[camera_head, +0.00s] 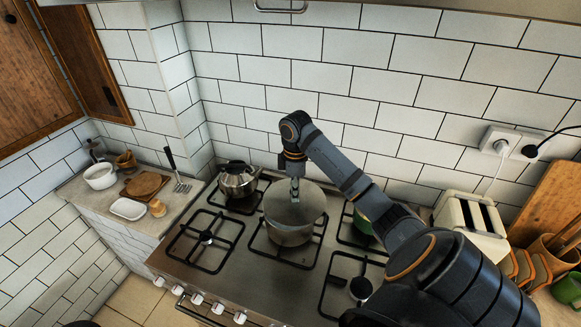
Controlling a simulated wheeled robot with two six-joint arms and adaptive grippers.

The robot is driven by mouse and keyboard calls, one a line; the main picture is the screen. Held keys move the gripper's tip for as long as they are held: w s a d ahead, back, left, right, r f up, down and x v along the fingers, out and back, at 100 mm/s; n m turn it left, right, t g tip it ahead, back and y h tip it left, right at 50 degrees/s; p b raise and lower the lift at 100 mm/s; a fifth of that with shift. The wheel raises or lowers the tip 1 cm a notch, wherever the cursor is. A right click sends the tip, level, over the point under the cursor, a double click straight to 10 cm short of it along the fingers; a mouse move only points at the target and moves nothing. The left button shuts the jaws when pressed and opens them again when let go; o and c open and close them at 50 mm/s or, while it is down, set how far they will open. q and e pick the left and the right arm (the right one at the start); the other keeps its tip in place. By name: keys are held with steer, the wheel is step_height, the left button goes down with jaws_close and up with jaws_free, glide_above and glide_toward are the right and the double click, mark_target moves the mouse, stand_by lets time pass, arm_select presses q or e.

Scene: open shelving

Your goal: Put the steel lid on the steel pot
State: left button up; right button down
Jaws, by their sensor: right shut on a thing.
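The steel pot (290,237) stands on the middle burner of the stove. The round steel lid (308,203) is over the pot's mouth and hides its inside. I cannot tell whether the lid touches the rim or hangs just above it. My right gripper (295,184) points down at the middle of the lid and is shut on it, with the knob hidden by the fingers. My left gripper is not in view.
A steel kettle (238,181) stands on the burner left of the pot. A green pot (361,222) is partly hidden behind my right arm. A toaster (468,215) stands on the right. The front left burner (206,238) is empty. Dishes and boards crowd the left counter.

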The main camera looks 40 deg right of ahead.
mark_target(290, 187)
steer(key=f, duration=0.1)
steer(key=w+b, duration=0.1)
steer(key=f, duration=0.1)
steer(key=shift+w+d+f+b, duration=0.2)
steer(key=shift+d+f+b, duration=0.05)
steer(key=shift+f+b, duration=0.1)
steer(key=w+f, duration=0.1)
steer(key=w+d+f+p, duration=0.1)
steer(key=shift+w+d+f, duration=0.2)
steer(key=shift+w, duration=0.1)
steer(key=shift+w+f+p, duration=0.15)
steer(key=shift+f+p, duration=0.15)
steer(key=shift+p, duration=0.05)
step_height(290, 187, down, 3)
steer(key=shift+f+p, duration=0.1)
steer(key=shift+p, duration=0.75)
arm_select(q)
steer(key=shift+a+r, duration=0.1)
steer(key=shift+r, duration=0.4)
arm_select(e)
steer(key=c, duration=1.1)
jaws_free()
steer(key=shift+d, duration=0.1)
